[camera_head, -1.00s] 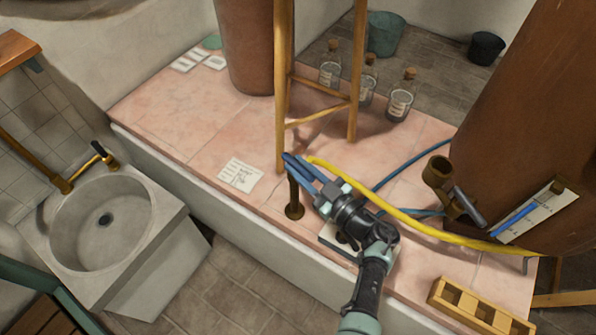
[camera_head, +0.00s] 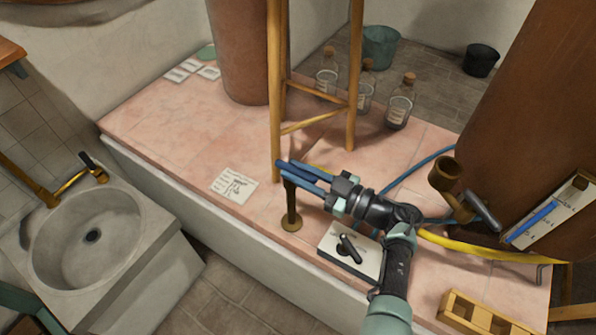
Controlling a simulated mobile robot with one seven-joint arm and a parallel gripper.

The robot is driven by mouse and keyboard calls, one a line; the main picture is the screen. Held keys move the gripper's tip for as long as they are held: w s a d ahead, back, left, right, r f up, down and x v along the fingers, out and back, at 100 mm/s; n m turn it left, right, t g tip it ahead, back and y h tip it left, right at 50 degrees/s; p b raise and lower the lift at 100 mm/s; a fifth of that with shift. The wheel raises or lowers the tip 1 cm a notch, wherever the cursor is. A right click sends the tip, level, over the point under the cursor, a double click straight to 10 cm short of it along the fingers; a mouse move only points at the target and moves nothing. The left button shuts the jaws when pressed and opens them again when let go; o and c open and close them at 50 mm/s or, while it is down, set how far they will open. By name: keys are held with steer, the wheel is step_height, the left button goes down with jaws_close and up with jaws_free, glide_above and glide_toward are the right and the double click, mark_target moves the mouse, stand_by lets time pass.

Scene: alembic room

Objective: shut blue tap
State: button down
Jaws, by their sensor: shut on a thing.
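My gripper (camera_head: 283,171) reaches leftward over the pink tiled platform, its two long blue fingers close together. They are shut at the top of a slim brass standpipe (camera_head: 291,208) with a round foot on the tiles. The blue tap's handle cannot be told apart from the blue fingers there; what lies between them is mostly hidden.
A white plate with a black lever (camera_head: 348,248) lies below my wrist. A yellow hose (camera_head: 470,248) and blue hoses (camera_head: 418,170) run behind my arm. Wooden legs (camera_head: 275,100) stand close behind the fingertips. A brass fitting (camera_head: 447,178) is at right, a stone basin (camera_head: 100,240) at left.

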steer(key=c, duration=0.8)
jaws_free()
steer(key=shift+w, duration=0.1)
steer(key=shift+o, duration=0.2)
steer(key=v, duration=1.3)
